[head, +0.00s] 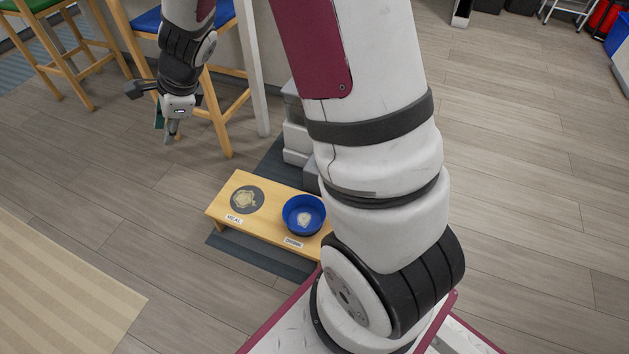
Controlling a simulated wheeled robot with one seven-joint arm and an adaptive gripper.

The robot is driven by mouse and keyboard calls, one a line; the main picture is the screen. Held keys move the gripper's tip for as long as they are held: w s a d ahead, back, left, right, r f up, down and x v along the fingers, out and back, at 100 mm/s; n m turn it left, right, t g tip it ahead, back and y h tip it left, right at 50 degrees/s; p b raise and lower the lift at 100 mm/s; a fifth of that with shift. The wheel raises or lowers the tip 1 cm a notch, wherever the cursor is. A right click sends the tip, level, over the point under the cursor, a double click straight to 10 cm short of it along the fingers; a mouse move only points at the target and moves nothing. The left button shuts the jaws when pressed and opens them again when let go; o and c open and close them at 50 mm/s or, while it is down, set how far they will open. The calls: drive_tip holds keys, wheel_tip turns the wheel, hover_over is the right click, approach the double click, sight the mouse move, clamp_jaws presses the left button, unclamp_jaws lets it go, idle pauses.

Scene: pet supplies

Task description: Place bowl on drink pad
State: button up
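A low wooden stand (255,227) stands on the floor near the middle of the head view, with labels that read "MEAL" and "DRINK". A blue bowl (289,222) sits upright on its right part, behind the "DRINK" label (293,242). The drink pad is not visible; the bowl covers that spot. On the left part is a round dark pad (236,203) with a pale yellowish patch. My gripper (171,128) hangs at the upper left, pointing down, well apart from the bowl. A small teal piece shows beside it; its finger opening is unclear.
A dark mat (262,257) lies under the stand. Wooden stools with blue (148,20) and green (32,4) seats stand behind my gripper. A grey-white object (295,135) is behind the stand. A beige rug (60,295) lies at lower left. The right-hand floor is mostly clear.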

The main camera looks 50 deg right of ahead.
drive_tip(key=s+a+r+n+g+y, duration=0.1)
drive_tip(key=s+a+r+n, duration=0.2)
drive_tip(key=s+r+n, duration=0.5)
drive_tip(key=s+a+r+n+g, duration=0.1)
drive_tip(key=s+a+r+n, duration=0.3)
drive_tip(key=s, duration=0.5)
drive_tip(key=s+d+r+n+g+h, duration=0.1)
drive_tip(key=s+d+n, duration=0.1)
drive_tip(key=s, duration=0.6)
drive_tip(key=s+d+r+n+g+h, duration=0.1)
drive_tip(key=s+d+n, duration=0.2)
drive_tip(key=s, duration=0.5)
drive_tip(key=s+d+r+n+g+h, duration=0.1)
drive_tip(key=s+d+n+h, duration=0.1)
drive_tip(key=s+n, duration=0.3)
drive_tip(key=s+d, duration=0.1)
drive_tip(key=s, duration=0.2)
drive_tip(key=shift+r, duration=0.1)
